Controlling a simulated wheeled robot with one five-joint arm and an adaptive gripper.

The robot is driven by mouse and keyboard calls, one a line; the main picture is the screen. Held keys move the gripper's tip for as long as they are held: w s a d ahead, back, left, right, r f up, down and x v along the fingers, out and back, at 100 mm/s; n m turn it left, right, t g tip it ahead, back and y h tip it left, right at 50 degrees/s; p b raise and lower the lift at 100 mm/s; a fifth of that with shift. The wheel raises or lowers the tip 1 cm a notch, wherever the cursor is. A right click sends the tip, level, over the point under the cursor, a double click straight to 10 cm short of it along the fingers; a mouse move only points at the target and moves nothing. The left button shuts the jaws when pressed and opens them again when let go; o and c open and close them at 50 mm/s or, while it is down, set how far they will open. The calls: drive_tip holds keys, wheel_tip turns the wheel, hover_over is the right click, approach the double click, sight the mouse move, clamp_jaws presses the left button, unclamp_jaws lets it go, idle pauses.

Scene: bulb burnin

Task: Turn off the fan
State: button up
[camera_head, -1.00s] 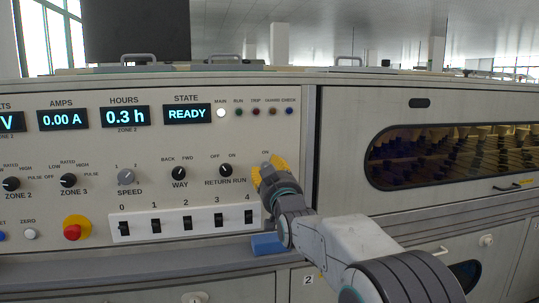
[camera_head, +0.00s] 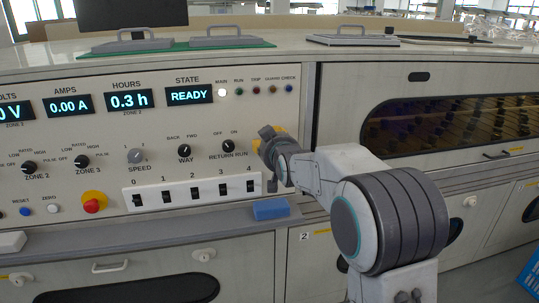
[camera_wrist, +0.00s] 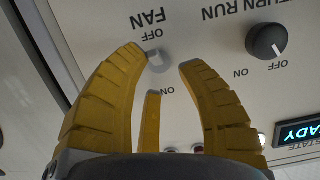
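The fan switch (camera_wrist: 158,61) is a small grey lever under the upside-down FAN label (camera_wrist: 148,19) in the wrist view. The OFF and ON marks are on opposite sides of it, with OFF nearer the FAN label. My gripper (camera_wrist: 162,62) has yellow fingers spread apart, with the lever between their tips. I cannot tell whether a finger touches it. In the head view my gripper (camera_head: 268,142) is at the panel right of the RETURN RUN knob (camera_head: 231,146), hiding the fan switch.
The RETURN RUN knob also shows in the wrist view (camera_wrist: 267,41), close to the fingers. Below are a row of numbered rocker switches (camera_head: 194,194), a red stop button (camera_head: 92,205) and a blue block (camera_head: 270,209) on the ledge. A windowed oven door (camera_head: 450,120) is at right.

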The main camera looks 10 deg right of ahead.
drive_tip(key=shift+w+r+g+p, duration=0.1)
drive_tip(key=shift+r+g+p, duration=0.35)
drive_tip(key=shift+p, duration=1.4)
drive_tip(key=shift+r+g+p, duration=0.15)
drive_tip(key=shift+g+p, duration=0.5)
drive_tip(key=shift+p, duration=1.15)
